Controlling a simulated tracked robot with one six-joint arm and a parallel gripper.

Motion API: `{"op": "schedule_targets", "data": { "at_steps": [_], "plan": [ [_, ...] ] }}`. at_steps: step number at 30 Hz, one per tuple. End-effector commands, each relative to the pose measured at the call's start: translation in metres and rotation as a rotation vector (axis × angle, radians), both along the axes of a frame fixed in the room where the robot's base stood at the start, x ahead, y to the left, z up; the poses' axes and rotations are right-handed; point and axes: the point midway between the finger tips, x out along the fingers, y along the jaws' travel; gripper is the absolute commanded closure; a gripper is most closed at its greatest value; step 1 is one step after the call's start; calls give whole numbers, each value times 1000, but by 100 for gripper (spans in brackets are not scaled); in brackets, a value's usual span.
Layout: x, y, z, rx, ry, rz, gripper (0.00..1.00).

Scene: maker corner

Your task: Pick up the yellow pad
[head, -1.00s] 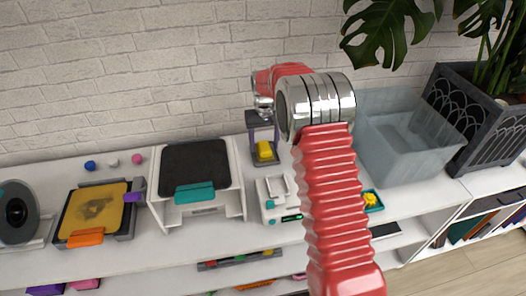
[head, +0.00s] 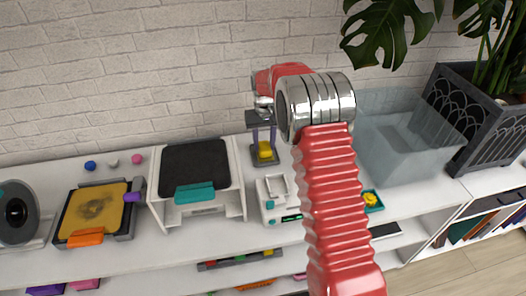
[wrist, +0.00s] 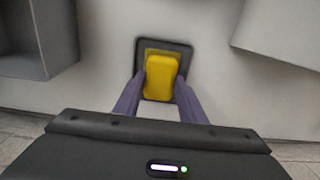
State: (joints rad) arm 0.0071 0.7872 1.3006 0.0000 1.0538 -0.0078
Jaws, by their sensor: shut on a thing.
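The yellow pad (head: 265,151) is a small rounded block at the back of the white shelf top. It sits at a small dark square tray (head: 259,162). In the wrist view the pad (wrist: 160,75) lies between the purple fingers, with the dark tray (wrist: 186,46) around and behind it. My gripper (head: 264,146) points down with a finger on each side of the pad and is shut on it. Whether the pad is clear of the tray is hard to tell.
A white machine with a dark top (head: 195,165) stands left of the tray. A small white device (head: 277,199) is in front. A clear grey bin (head: 405,140) and a dark planter (head: 490,115) stand to the right. The brick wall is close behind.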

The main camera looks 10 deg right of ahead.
Motion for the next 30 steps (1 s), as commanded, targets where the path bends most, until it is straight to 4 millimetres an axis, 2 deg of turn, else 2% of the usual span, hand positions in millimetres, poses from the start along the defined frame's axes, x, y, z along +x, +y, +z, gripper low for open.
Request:
{"op": "schedule_targets", "data": {
  "at_steps": [7,11,24,30],
  "plan": [
    [0,0,2,0,-1,0,85],
    [1,0,11,0,-3,0,85],
    [1,0,82,0,-3,0,85],
    [0,0,99,0,-1,-1,85]
  ]
}}
